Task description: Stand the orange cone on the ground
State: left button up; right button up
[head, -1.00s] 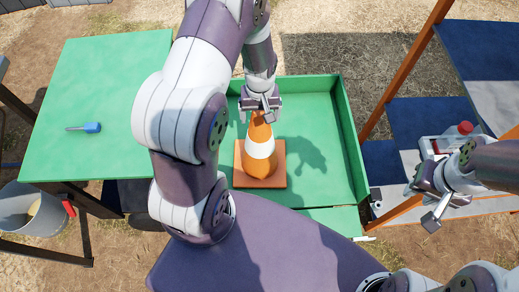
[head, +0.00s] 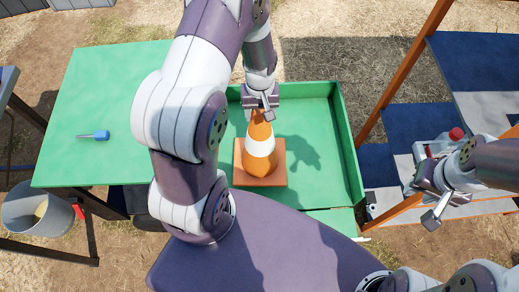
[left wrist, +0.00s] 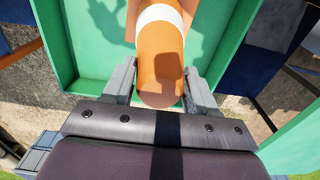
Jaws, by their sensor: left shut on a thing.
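The orange cone (head: 261,164) has a white band and a square orange base, and it stands upright over the green tray (head: 352,150) in the head view. My left gripper (head: 262,106) is shut on the cone's narrow top from above. In the left wrist view the cone (left wrist: 162,60) sits between the two fingers (left wrist: 160,90). I cannot tell whether the base touches the tray floor. My right gripper (head: 421,205) is at the right, beside the shelves, with its fingers apart and nothing visible between them.
A green table (head: 85,100) with a blue-handled tool (head: 95,135) is at the left. A grey bucket (head: 40,222) stands below it. Blue and grey shelves (head: 480,60) with an orange frame are at the right, holding a red-capped container (head: 440,147). Bare ground shows beyond the tray.

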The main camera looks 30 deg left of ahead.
pick_arm(q)
notch_tip(320, 180, up, 8)
jog(key=p, duration=0.6)
jog(key=shift+p, duration=0.35)
jog(key=shift+f, duration=0.2)
